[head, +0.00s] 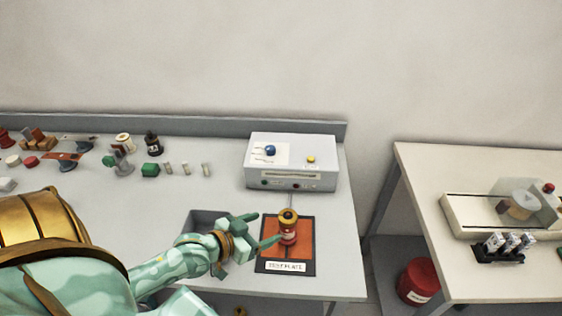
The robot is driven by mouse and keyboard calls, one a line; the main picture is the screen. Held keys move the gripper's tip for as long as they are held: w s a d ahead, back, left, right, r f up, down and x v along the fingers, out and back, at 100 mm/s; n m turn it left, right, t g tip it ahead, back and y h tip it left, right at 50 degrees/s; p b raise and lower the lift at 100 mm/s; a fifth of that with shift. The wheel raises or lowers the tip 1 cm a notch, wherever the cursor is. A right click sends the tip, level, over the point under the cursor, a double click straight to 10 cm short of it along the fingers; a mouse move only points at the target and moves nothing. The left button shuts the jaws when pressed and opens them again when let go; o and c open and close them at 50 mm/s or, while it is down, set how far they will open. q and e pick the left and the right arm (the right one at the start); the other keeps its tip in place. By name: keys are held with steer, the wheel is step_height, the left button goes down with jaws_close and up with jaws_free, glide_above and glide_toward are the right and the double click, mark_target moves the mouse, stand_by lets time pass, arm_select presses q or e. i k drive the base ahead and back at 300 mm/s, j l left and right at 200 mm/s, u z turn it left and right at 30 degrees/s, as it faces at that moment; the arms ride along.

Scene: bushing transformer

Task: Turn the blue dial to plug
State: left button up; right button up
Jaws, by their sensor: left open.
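The blue dial (270,150) sits on the sloped top of a white control box (318,151) at the back right of the grey bench. A pale label lies around the dial; its marks are too small to read. My left gripper (262,231) is low in front of the box, well apart from the dial. Its green fingers are open beside a red and yellow bushing (288,232). The bushing stands upright on an orange test plate (270,256). I cannot tell whether a finger touches it. My right gripper is not in view.
A yellow knob (311,159) is also on the box. A second table (420,180) with a tray is at right, past a gap with a red bucket (418,281).

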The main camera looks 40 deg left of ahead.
mark_target(270, 150)
steer(key=u, duration=1.25)
